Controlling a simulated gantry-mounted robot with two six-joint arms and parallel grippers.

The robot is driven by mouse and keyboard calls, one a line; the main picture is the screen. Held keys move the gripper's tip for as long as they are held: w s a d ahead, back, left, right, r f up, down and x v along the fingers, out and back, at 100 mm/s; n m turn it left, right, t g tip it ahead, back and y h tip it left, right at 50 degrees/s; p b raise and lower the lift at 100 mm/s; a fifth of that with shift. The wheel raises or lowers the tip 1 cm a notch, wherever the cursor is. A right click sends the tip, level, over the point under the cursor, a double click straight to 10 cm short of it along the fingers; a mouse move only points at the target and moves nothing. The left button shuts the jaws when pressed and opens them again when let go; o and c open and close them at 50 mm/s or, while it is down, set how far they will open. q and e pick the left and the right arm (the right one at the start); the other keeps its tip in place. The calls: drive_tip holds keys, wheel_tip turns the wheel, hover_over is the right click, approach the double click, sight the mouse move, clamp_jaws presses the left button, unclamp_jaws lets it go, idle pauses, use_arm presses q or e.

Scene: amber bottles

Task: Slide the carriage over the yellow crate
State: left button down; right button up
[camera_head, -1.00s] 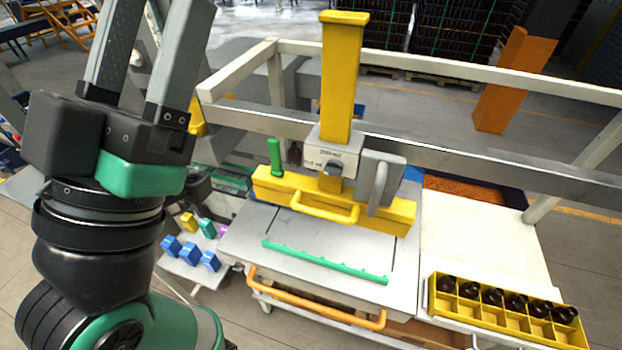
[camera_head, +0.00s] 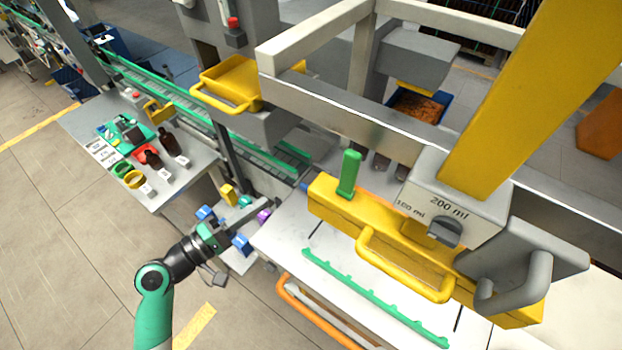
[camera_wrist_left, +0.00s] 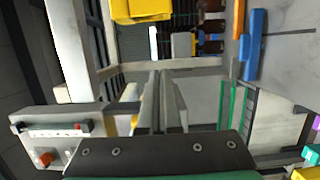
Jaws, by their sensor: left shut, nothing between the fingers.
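The carriage is a yellow beam (camera_head: 335,205) with a yellow front handle (camera_head: 400,270), a green knob (camera_head: 349,172) and a grey block marked 200 ml (camera_head: 450,200). It hangs at the grey rail above the bench. My left gripper (camera_head: 252,212) is shut and empty, left of the carriage and apart from it, over the small coloured blocks. Its closed grey fingers also show in the left wrist view (camera_wrist_left: 158,85). The yellow crate of dark bottles is outside the head view now. My right gripper is not in view.
A green toothed strip (camera_head: 370,295) lies on the bench below the carriage. An orange rail (camera_head: 320,318) runs along the bench front. Blue and purple blocks (camera_head: 241,243) stand by my gripper. A side table (camera_head: 180,185) holds brown bottles. A yellow tray (camera_head: 235,82) sits behind.

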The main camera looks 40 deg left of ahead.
use_arm(q)
drive_tip(key=w+d+p, duration=0.4)
drive_tip(key=w+d, duration=0.1)
drive_tip(key=w, duration=0.5)
drive_tip(key=shift+w, duration=0.2)
drive_tip(key=shift+w, duration=0.1)
